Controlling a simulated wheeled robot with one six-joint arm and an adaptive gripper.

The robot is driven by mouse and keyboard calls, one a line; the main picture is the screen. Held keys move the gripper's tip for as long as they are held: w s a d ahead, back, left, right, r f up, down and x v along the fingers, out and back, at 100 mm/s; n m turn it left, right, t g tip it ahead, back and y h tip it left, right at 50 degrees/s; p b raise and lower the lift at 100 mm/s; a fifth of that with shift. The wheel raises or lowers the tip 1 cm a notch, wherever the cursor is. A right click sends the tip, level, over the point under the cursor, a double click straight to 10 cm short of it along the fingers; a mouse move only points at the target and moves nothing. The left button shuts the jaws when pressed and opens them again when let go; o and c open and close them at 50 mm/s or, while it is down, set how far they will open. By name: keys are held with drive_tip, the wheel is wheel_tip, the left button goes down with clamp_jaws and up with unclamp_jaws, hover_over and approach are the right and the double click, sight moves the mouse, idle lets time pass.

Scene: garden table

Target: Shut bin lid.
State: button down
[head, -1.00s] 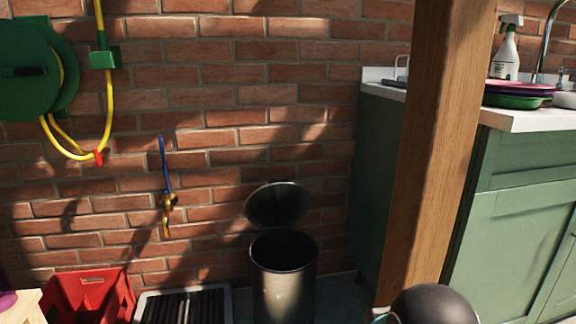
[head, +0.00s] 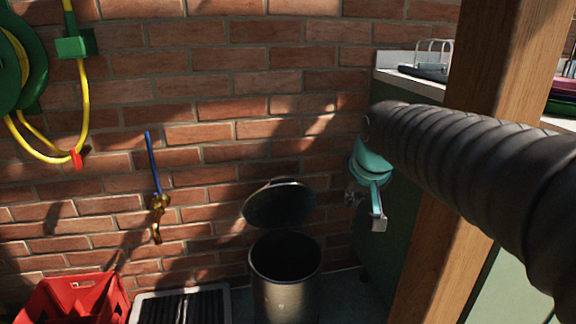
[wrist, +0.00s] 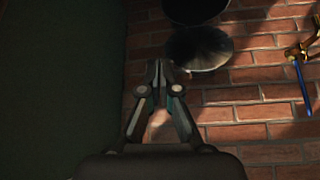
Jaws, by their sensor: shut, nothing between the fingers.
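The dark metal bin (head: 285,295) stands on the floor against the brick wall. Its round lid (head: 279,205) is open, tilted up and back towards the wall, and the dark mouth shows below it. In the wrist view, which looks upside down, the lid (wrist: 200,47) is a shiny disc beyond my fingertips and to their right, with part of the bin (wrist: 193,8) at the top edge. My gripper (wrist: 160,66) is shut and empty, apart from the lid.
A red crate (head: 72,303) and a dark grate (head: 180,306) lie left of the bin. A wooden post (head: 500,60) and a green cabinet (head: 378,270) stand to the right.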

drive_tip(key=w+a+r+p, duration=0.25)
drive_tip(key=w+a, duration=0.35)
drive_tip(key=w, duration=0.6)
drive_tip(key=n+y+p, duration=0.1)
drive_tip(key=n, duration=0.1)
hover_over(285, 179)
drive_tip(key=s, duration=0.2)
drive_tip(key=f, duration=0.2)
drive_tip(key=shift+t, duration=0.4)
drive_tip(key=x, duration=0.9)
drive_tip(key=shift+w+d, duration=0.1)
drive_tip(key=shift+w, duration=0.3)
drive_tip(key=shift+s+f, duration=0.2)
drive_tip(key=shift+f, duration=0.05)
drive_tip(key=shift+s+d+f+b, duration=0.15)
drive_tip(key=shift+s, duration=0.4)
drive_tip(key=shift+s+d+f+b, duration=0.15)
drive_tip(key=shift+s+d+b, duration=0.05)
drive_tip(key=shift+s, duration=0.3)
drive_tip(key=shift+s+d+f+b, duration=0.15)
drive_tip(key=shift+s, duration=0.4)
